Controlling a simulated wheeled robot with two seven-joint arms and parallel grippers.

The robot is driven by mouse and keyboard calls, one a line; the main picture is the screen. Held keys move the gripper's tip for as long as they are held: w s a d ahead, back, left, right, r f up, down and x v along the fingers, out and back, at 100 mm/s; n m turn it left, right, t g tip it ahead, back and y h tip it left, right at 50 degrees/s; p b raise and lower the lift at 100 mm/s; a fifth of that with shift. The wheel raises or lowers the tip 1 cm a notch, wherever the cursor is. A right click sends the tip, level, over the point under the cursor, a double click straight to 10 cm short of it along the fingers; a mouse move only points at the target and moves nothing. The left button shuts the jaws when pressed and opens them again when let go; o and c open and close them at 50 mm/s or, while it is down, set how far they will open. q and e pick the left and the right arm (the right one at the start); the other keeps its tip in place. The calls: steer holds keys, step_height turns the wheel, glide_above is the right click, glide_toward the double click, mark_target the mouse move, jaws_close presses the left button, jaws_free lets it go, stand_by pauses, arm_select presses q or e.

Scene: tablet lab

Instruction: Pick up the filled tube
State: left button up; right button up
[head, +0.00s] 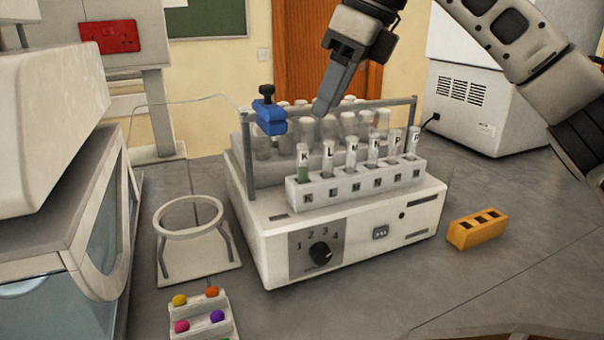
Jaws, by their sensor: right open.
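The filled tube (303,171) stands upright at the left end of the front row in the white rack (355,188). It has green contents at the bottom and a label K. Several other labelled tubes to its right look empty. The rack sits on the front of a white machine (268,238) with a dial. My right gripper (322,108) reaches in from the top right, pointing down. It is open and empty, above and behind the filled tube, over the back rows of tubes, apart from the filled tube. My left gripper is not in view.
A blue clamp (269,117) hangs on the machine's rail (350,104), left of my gripper. A ring stand (189,235), a holder with coloured balls (206,330) and a yellow block (477,230) stand around the machine.

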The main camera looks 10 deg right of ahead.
mark_target(306, 145)
steer(key=x, duration=1)
steer(key=shift+w+a+f+p, duration=0.25)
steer(key=shift+a+p, duration=0.05)
steer(key=shift+p, duration=0.1)
jaws_close()
